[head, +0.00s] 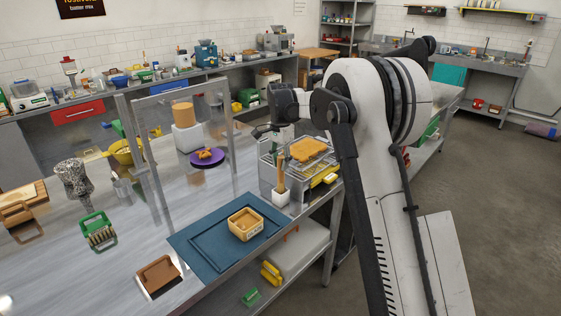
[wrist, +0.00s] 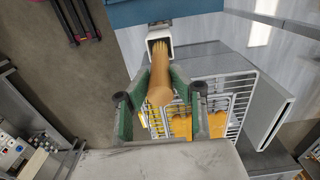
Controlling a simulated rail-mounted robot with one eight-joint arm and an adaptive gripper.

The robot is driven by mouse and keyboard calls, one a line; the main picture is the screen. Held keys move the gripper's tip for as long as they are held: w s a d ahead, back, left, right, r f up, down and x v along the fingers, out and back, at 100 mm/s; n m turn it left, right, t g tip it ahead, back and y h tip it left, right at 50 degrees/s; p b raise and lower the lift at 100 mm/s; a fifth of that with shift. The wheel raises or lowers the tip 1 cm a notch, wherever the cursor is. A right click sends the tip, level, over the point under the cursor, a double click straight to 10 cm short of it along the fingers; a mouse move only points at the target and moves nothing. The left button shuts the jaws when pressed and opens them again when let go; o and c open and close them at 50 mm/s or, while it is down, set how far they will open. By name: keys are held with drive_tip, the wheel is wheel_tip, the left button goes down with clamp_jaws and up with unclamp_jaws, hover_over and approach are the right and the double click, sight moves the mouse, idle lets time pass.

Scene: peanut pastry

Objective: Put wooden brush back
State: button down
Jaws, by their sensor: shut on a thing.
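The wooden brush (wrist: 163,80) has a tan handle and pale bristles. In the wrist view my gripper (wrist: 160,92) has its green-edged fingers on both sides of the handle, shut on it. The bristle end points into the mouth of a small white square holder (wrist: 149,39). In the head view the brush (head: 281,178) stands nearly upright at the white holder (head: 281,198), by the table's front edge. How deep the bristles sit in the holder is not clear. My dark gripper body (head: 284,103) shows above and behind; its fingertips are hard to make out there.
A wire rack (head: 268,172) with orange slabs (head: 309,149) stands close beside the brush. A blue mat (head: 195,238) with a wooden mould (head: 245,224) lies left of the holder. A clear upright panel (head: 185,130) stands farther left on the table.

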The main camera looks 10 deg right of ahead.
sight(281, 181)
drive_tip(key=shift+f+b, duration=1.2)
drive_tip(key=shift+f, duration=1.1)
drive_tip(key=c, duration=1.4)
unclamp_jaws()
drive_tip(key=shift+c, duration=0.2)
drive_tip(key=shift+r, duration=0.1)
